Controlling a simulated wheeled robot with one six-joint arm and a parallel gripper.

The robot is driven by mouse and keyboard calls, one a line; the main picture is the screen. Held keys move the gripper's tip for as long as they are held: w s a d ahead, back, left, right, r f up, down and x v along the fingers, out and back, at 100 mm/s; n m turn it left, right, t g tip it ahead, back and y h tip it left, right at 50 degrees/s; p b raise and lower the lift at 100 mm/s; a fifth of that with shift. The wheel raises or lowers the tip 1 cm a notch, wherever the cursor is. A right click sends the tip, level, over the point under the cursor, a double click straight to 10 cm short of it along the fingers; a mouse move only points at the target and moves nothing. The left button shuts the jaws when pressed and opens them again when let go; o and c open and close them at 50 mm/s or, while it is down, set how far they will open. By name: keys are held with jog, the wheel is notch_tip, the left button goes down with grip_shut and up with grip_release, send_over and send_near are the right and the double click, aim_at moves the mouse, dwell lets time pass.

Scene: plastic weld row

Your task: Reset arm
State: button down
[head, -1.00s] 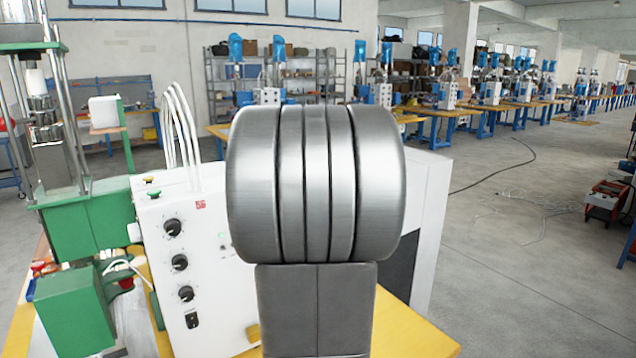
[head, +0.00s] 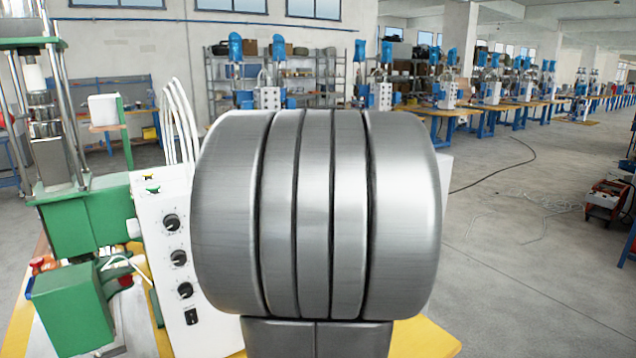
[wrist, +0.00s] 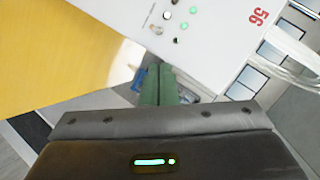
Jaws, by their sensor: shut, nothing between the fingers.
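My gripper (wrist: 159,86) shows in the wrist view, its two greenish fingers close together beyond the dark body with green lights. It is shut and empty. It points past the edge of the yellow table (wrist: 60,65) and the white control box (wrist: 215,30). In the head view a large grey joint of my arm fills the middle and hides the gripper and part of the control box (head: 172,265).
A green welding machine (head: 75,310) stands on the yellow bench at left, beside the control box. White cables (head: 180,125) rise behind the box. Shelves (head: 300,80) and other benches line the back. The grey floor (head: 500,270) at right is largely open.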

jog(key=f+b+x, duration=0.1)
jog(key=b+x, duration=0.4)
jog(key=x, duration=0.1)
jog(key=shift+w+d+f+t+y, duration=0.15)
jog(key=shift+w+f+t+y, duration=0.15)
jog(key=shift+t, duration=0.1)
jog(key=b, duration=0.3)
jog(key=shift+f+t+y, duration=0.25)
jog(key=shift+t+y, duration=0.05)
jog(key=f+t+b, duration=0.1)
jog(key=b, duration=0.7)
jog(key=shift+f+y, duration=0.1)
jog(key=shift+y, duration=0.3)
jog(key=b, duration=0.3)
jog(key=f+t+y+b, duration=0.1)
jog(key=b, duration=0.3)
jog(key=shift+s+d, duration=0.15)
jog(key=shift+s, duration=0.15)
